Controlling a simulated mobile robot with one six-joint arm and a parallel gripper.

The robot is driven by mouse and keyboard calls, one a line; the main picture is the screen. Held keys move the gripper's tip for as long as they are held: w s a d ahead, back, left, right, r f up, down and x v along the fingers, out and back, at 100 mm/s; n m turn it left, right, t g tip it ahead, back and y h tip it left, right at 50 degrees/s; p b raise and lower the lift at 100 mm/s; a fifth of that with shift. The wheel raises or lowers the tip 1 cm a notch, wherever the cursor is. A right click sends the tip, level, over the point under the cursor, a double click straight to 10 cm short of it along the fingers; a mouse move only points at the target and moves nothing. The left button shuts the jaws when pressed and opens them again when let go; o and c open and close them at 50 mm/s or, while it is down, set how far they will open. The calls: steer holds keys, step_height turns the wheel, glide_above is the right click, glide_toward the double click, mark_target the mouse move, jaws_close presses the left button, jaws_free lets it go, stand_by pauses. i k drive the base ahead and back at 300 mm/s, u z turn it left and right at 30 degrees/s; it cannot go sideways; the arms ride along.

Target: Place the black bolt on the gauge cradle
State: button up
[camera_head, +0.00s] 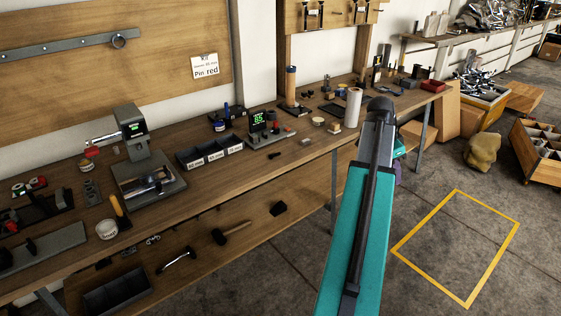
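A small black piece (275,155) lies on the workbench near its front edge; it may be the black bolt, but it is too small to be sure. Just behind it stands a grey device with a green-lit display (258,122) and a low flat base (271,138), which may be the gauge cradle. A larger device with a green display (133,128) stands farther left on a grey base. My teal arm rises at the right of centre, its dark upper end in front of the bench's right part. My gripper fingers are not visible.
The wooden workbench (232,171) runs from left to back right. A labelled bin row (208,151) stands left of the small display device. A white roll (353,107) and a bottle (291,85) stand farther right. A yellow-outlined floor area (455,250) is clear.

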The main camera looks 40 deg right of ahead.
mark_target(262, 136)
steer(key=u, duration=0.75)
steer(key=k, duration=0.1)
steer(key=z, duration=1.3)
steer(key=i, duration=0.95)
steer(key=u, duration=4.55)
steer(key=i, duration=0.1)
steer(key=z, duration=3.05)
